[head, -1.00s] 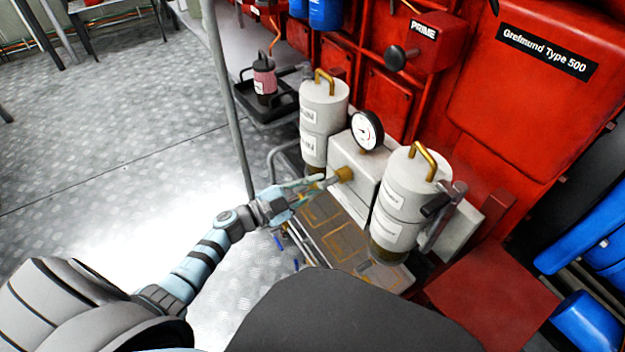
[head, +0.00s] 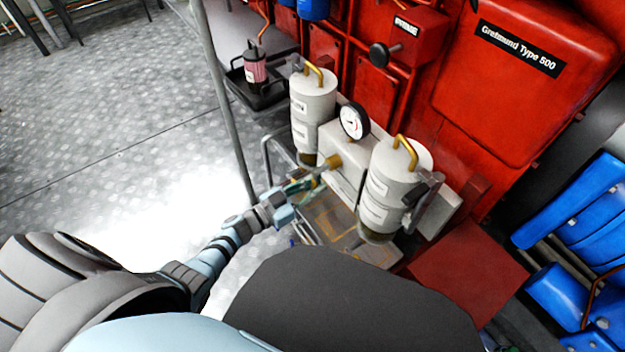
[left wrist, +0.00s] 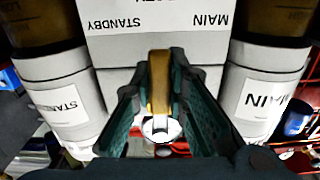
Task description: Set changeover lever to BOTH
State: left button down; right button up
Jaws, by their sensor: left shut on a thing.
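The brass changeover lever (head: 329,163) sticks out from the front of the grey block (head: 343,153) between two grey filter canisters. My left gripper (head: 312,179) is at the lever in the head view. In the left wrist view its dark fingers (left wrist: 160,90) are shut on the brass lever (left wrist: 159,70), one on each side. The wrist view shows the block face upside down, with STANDBY (left wrist: 116,25) left of the lever and MAIN (left wrist: 210,21) right. The lever lies between these two words. A label behind it is mostly hidden. My right gripper is not in view.
The standby canister (head: 312,100) and main canister (head: 392,185) flank the block closely. A pressure gauge (head: 354,122) stands above it. A drip tray (head: 330,215) lies below. Open floor (head: 110,130) is at left.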

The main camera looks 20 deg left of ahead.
pick_arm(q)
jog(key=shift+s+d+n, duration=0.1)
jog(key=shift+n, duration=0.2)
jog(key=c, duration=1.6)
grip_release()
jog(key=shift+o, duration=0.2)
jog(key=v, duration=1.2)
